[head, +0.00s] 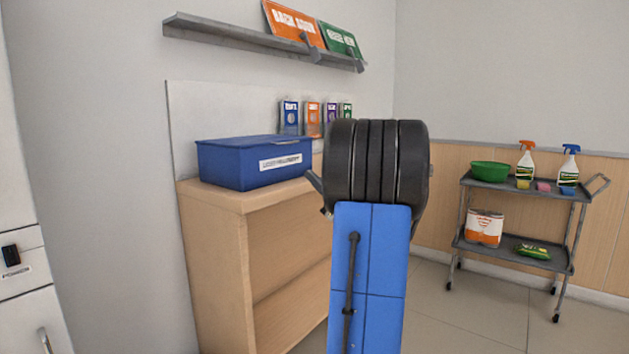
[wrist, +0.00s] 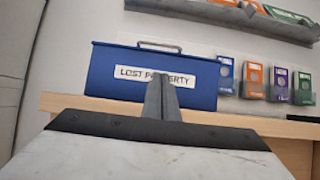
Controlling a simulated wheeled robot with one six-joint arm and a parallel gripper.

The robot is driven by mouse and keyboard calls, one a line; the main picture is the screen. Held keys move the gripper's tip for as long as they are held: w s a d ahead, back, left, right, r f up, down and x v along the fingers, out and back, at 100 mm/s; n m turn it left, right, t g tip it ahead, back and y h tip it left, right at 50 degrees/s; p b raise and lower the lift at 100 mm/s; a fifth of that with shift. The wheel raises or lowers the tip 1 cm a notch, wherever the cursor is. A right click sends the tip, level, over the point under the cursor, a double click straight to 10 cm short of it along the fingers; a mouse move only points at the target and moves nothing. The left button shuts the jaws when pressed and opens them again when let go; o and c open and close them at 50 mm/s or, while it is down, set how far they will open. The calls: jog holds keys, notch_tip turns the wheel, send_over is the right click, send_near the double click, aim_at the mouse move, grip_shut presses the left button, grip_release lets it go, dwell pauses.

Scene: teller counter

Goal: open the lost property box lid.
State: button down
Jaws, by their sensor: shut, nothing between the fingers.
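The lost property box (head: 230,167) is blue, with its lid (head: 250,141) down, and stands on top of a wooden cabinet in the head view. In the wrist view the box (wrist: 110,80) faces me, with a white "LOST PROPERTY" label (wrist: 135,73) on its front and a grey handle (wrist: 160,45) at the top edge. My gripper (wrist: 162,82) is shut and empty, in front of the box and overlapping the label in the picture; I cannot tell the gap. In the head view my arm hides most of the gripper.
The wooden cabinet (head: 217,193) has an open front. Several hanging packets (head: 289,116) are right of the box. A wall shelf (head: 260,41) with signs is above. A trolley (head: 508,187) with spray bottles and a green bowl (head: 490,171) stands at right.

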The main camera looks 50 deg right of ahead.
jog(key=w+r, duration=0.6)
jog(key=r, duration=0.1)
jog(key=shift+w+a+r, duration=0.15)
jog(key=shift+a+r, duration=0.1)
